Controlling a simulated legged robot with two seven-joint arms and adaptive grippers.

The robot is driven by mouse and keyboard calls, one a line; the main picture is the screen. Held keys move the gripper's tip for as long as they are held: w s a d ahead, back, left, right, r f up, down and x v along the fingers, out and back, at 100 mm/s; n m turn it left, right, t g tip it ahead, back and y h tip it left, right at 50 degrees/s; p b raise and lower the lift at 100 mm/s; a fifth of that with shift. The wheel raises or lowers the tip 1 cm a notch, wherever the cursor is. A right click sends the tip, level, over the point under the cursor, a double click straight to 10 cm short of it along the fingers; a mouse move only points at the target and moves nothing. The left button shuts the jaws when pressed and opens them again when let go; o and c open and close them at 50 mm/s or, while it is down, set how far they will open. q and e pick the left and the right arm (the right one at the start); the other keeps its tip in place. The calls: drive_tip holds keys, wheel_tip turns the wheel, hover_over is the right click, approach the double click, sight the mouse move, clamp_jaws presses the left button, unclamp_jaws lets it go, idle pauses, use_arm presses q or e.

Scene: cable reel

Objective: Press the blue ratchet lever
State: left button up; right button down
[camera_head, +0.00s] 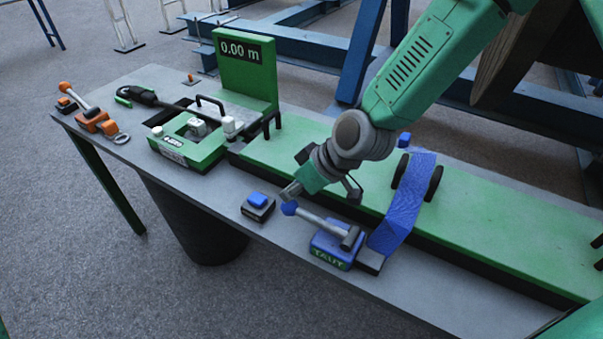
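The blue ratchet lever has a blue knob (289,208) on a grey rod (322,223), which slants down to the right into a blue base (333,248) marked "TAUT". A blue strap (403,210) runs from beside the base up over the green bench. My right gripper (290,190) comes down from the upper right, and its tip is just above the knob. I cannot tell whether it touches the knob or how its fingers are set. My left gripper is not in view.
A black box with a blue button (257,201) stands just left of the knob. A green device (188,143), a "0.00 m" display (241,52) and an orange-knobbed lever (88,110) stand farther left on the grey table (215,215). The front table strip is mostly clear.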

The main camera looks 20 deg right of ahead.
drive_tip(key=shift+w+f, duration=0.2)
drive_tip(key=shift+f, duration=0.25)
drive_tip(key=shift+r+p, duration=0.3)
drive_tip(key=d+r+p, duration=0.3)
drive_tip(key=r, duration=0.9)
drive_tip(key=shift+s+r, duration=0.15)
drive_tip(key=shift+s, duration=0.2)
drive_tip(key=shift+d, duration=0.25)
drive_tip(key=shift+a, duration=0.1)
